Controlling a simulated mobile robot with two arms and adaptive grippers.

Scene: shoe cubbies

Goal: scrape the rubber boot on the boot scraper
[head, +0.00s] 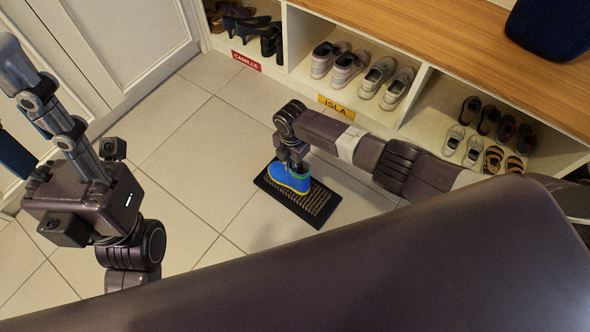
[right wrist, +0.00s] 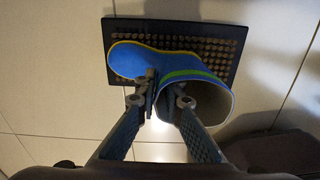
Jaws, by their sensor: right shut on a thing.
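The blue rubber boot (head: 290,179), with a green band and yellow trim, is over the left part of the boot scraper (head: 322,208), a dark board with rows of brown bristles on the floor. In the right wrist view the boot (right wrist: 130,62) lies across the scraper (right wrist: 238,45), toe to the left. Whether its sole touches the bristles is unclear. My right gripper (head: 293,160) is shut on the wall of the boot's shaft; its fingertips (right wrist: 168,93) show near the opening. My left gripper (head: 45,105) is raised at the left, away from the boot; its jaw opening is unclear.
A shoe cubby bench (head: 445,50) with a wooden top runs along the back right, holding several pairs of shoes. Labels read CAMILLE (head: 246,61) and ISLA (head: 336,106). A white door (head: 120,40) stands at the back left. The tiled floor (head: 190,150) left of the scraper is clear.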

